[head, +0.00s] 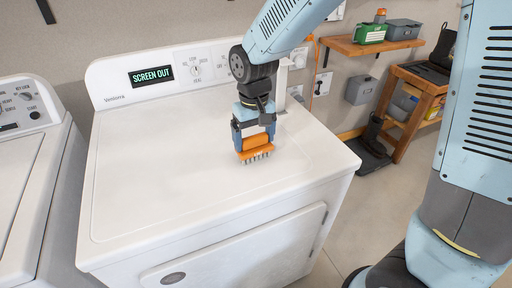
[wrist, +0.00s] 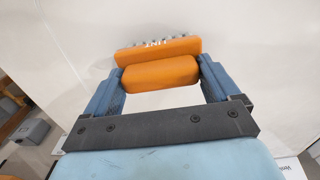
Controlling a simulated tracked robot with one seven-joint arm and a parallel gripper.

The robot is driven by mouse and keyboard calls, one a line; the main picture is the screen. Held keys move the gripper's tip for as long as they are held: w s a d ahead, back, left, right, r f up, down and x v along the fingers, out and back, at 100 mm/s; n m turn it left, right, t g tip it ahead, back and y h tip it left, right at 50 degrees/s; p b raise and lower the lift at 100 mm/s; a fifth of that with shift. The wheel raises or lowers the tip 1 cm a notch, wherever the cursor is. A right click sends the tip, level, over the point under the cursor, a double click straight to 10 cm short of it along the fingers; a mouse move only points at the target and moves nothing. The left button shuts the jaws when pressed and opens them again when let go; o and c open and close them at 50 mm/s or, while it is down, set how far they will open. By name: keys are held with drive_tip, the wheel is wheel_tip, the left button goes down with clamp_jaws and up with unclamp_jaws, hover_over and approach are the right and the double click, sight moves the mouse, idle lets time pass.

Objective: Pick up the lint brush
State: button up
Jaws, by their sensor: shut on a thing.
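The lint brush (head: 256,143) is orange, with a row of short pale bristles pointing down in the head view. It also shows in the wrist view (wrist: 160,72), where its orange body lies between my two blue fingers and pale lettering shows near its far edge. My gripper (head: 254,134) is shut on the brush, pointing down over the white top of the dryer (head: 160,170). I cannot tell whether the bristles touch the dryer top or hang just above it.
The dryer's control panel with a lit screen (head: 151,75) stands behind. A second white machine (head: 25,170) is at the left. A wooden shelf (head: 370,46) with boxes and a wooden bench (head: 405,120) are at the right. The dryer top left of my gripper is clear.

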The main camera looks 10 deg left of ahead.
sight(254, 136)
drive_tip(key=shift+r, duration=0.3)
wheel_tip(254, 136, up, 2)
drive_tip(key=shift+r, duration=0.2)
drive_tip(key=s+d+r, duration=0.8)
drive_tip(key=s+r, duration=0.2)
drive_tip(key=s, duration=0.1)
drive_tip(key=shift+s, duration=0.2)
